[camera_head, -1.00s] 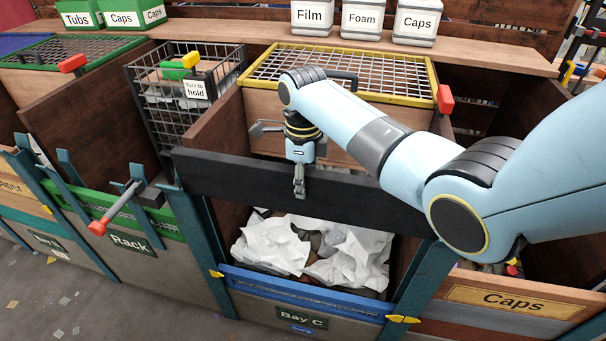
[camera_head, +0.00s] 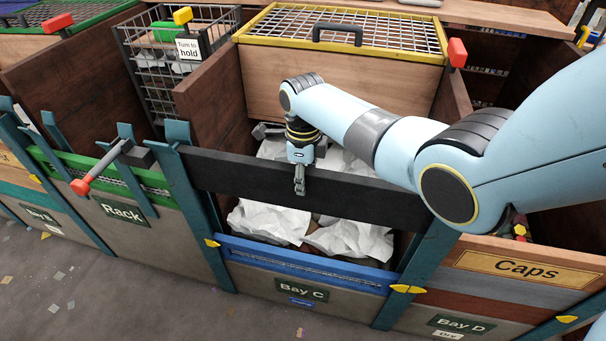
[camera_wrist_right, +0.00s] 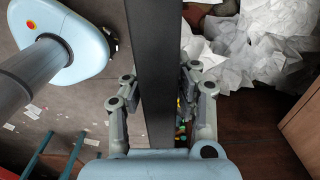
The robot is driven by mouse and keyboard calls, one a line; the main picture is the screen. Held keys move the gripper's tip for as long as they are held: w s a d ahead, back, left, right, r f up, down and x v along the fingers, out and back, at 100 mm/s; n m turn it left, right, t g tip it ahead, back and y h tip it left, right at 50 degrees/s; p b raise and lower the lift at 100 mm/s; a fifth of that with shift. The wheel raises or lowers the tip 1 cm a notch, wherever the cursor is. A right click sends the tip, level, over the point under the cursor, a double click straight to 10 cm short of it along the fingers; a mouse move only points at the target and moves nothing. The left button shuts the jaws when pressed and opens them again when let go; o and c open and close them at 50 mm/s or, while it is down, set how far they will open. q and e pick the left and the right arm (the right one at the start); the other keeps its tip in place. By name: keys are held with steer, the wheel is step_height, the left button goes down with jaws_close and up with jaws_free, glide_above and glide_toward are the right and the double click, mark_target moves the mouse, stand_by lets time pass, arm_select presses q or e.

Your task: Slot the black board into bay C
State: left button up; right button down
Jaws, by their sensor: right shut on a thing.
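The long black board (camera_head: 250,180) lies lengthwise across the front of bay C, above the blue slat (camera_head: 300,262). It also shows edge-on in the wrist view (camera_wrist_right: 153,60). My right gripper (camera_head: 299,185) is shut on it near its middle, with a finger on each face. The board's left end is at the left teal post (camera_head: 195,190), below that post's top. Its right end is near the right teal post (camera_head: 425,262), partly hidden by my arm. A gap separates the board from the blue slat. My left gripper is not in view.
White crumpled paper (camera_head: 268,220) fills bay C behind the slat. A yellow-framed mesh lid (camera_head: 400,42) and a wire basket (camera_head: 150,75) stand behind. A red-tipped lever (camera_head: 98,170) juts out by the Rack bay at left.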

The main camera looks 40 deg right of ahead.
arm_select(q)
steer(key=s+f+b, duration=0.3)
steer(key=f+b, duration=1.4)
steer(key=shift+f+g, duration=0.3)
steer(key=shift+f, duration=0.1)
arm_select(e)
step_height(320, 180, down, 24)
steer(key=shift+r, duration=0.15)
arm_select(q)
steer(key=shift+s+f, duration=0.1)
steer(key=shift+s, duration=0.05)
arm_select(e)
steer(key=shift+w, duration=0.1)
steer(key=shift+f+b, duration=0.6)
steer(key=shift+f, duration=0.1)
steer(key=c, duration=1.1)
jaws_free()
steer(key=shift+c, duration=0.2)
steer(key=shift+o, duration=0.9)
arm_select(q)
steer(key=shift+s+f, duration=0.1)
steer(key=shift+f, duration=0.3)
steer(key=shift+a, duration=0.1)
arm_select(e)
steer(key=shift+s, duration=0.2)
